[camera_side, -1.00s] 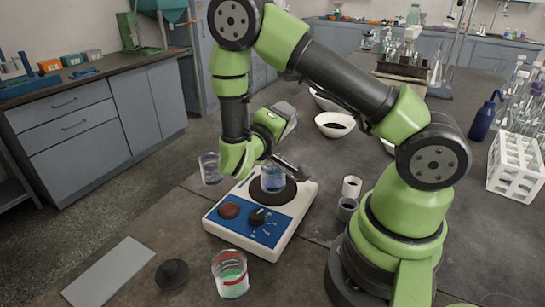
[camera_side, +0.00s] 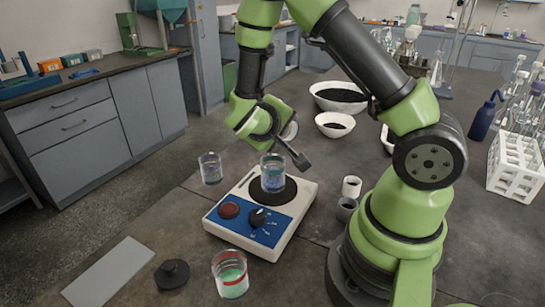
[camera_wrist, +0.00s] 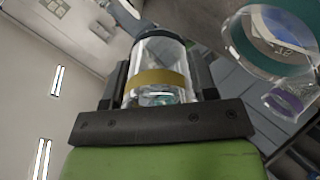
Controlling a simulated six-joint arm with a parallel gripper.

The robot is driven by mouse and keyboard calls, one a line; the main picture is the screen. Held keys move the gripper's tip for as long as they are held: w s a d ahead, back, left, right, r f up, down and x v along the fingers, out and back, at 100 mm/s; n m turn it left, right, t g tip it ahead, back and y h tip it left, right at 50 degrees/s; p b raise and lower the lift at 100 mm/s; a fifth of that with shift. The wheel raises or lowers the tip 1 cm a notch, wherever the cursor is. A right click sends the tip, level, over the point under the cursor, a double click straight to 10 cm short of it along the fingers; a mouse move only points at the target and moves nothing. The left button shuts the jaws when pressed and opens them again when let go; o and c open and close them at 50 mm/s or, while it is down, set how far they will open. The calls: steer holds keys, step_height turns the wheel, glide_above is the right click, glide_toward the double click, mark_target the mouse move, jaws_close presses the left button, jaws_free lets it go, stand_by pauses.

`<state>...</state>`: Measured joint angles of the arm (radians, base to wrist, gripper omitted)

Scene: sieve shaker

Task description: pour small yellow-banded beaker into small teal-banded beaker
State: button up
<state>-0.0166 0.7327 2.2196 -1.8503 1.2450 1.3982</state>
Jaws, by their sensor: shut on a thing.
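The yellow-banded beaker (camera_wrist: 158,78) is clear glass and sits between my jaws in the wrist view, with a little teal-tinted matter showing through its wall. My gripper (camera_side: 297,157) is shut on it, above the shaker's plate. In the side view I cannot clearly make out the held beaker. The teal-banded beaker (camera_wrist: 262,62) shows large and tilted at the upper right of the wrist view, beside the held one. In the side view a clear beaker with a bluish tint (camera_side: 272,174) appears at the dark round plate, close to my gripper; its band is hard to read.
The white shaker (camera_side: 293,222) has a blue panel with knobs. A purple-banded beaker (camera_side: 210,168) stands left of it, a red-banded beaker (camera_side: 230,274) in front. A black lid (camera_side: 172,274) and grey plate (camera_side: 110,273) lie front left. White bowls (camera_side: 335,125) stand behind.

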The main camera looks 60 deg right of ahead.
steer(key=shift+d+r+y, duration=0.1)
steer(key=shift+r+y, duration=0.3)
steer(key=shift+y, duration=0.2)
steer(key=shift+f+y, duration=0.35)
steer(key=shift+y, duration=0.55)
steer(key=shift+d+r+y, duration=0.15)
steer(key=shift+r+y, duration=0.15)
steer(key=shift+y, duration=0.4)
steer(key=shift+d+f+y, duration=0.15)
steer(key=shift+d+y, duration=0.05)
steer(key=shift+y, duration=0.2)
steer(key=shift+d+f+y, duration=0.6)
steer(key=shift+f+y, duration=0.1)
steer(key=shift+f, duration=0.25)
steer(key=shift+w+d+f+y, duration=0.1)
steer(key=shift+d+f+y, duration=0.1)
steer(key=shift+d+y, duration=0.35)
steer(key=shift+f+y, duration=0.35)
steer(key=shift+w+d+f+g+y+p, duration=0.1)
steer(key=shift+d+f+y, duration=0.3)
steer(key=shift+f+y, duration=0.35)
steer(key=shift+s+d+f+g+y+p, duration=0.1)
steer(key=shift+d+f+y, duration=0.3)
steer(key=shift+f, duration=0.5)
steer(key=shift+w+d+f+g+y+p, duration=0.1)
steer(key=shift+d+f+y, duration=0.25)
steer(key=shift+f+y, duration=0.4)
steer(key=shift+f, duration=0.1)
